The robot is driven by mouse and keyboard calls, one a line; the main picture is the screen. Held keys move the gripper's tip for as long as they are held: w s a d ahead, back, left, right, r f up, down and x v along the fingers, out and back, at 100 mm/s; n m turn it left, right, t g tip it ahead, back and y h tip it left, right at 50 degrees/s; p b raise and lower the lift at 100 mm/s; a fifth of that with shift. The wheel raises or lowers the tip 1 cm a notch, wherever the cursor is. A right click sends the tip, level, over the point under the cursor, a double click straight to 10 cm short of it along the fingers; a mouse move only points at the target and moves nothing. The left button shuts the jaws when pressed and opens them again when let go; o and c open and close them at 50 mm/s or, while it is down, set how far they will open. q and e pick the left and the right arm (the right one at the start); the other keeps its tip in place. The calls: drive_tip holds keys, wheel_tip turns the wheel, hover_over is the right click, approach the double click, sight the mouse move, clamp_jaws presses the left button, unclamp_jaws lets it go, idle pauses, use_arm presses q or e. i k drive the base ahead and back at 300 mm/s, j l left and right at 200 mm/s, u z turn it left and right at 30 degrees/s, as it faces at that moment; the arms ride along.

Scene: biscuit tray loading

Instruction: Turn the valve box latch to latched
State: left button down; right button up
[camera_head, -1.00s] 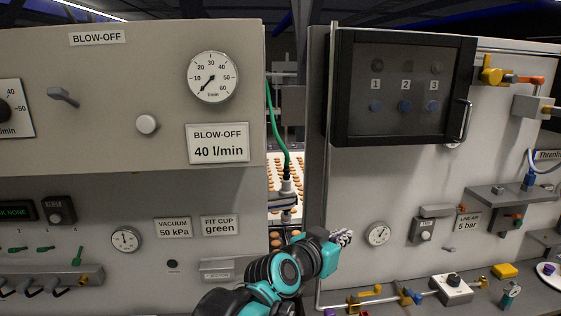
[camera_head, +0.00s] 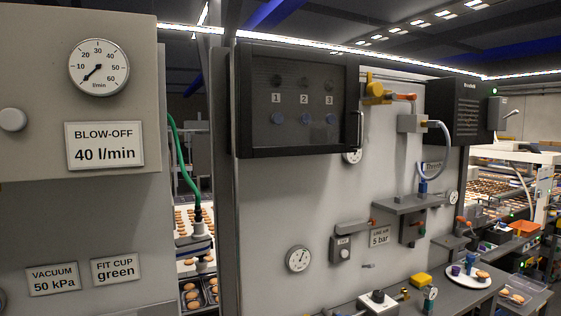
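A black-framed box with a dark window (camera_head: 302,68) is fixed to the grey panel in the middle. Behind the window are the numbers 1, 2 and 3, each with a blue knob below and a dark round part above. An upright metal handle (camera_head: 360,131) is on the box's right edge. The box door looks closed. I cannot make out a separate latch or tell its position. Neither of my grippers is in view.
A gauge (camera_head: 299,259), a "5 bar" label (camera_head: 379,238) and pipe fittings are below the box. A yellow valve (camera_head: 376,91) is to its right. A plate of items (camera_head: 467,279) stands on the ledge. The blow-off panel (camera_head: 50,200) fills the left.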

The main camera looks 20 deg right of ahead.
sight(373, 89)
drive_tip(key=z, duration=1.2)
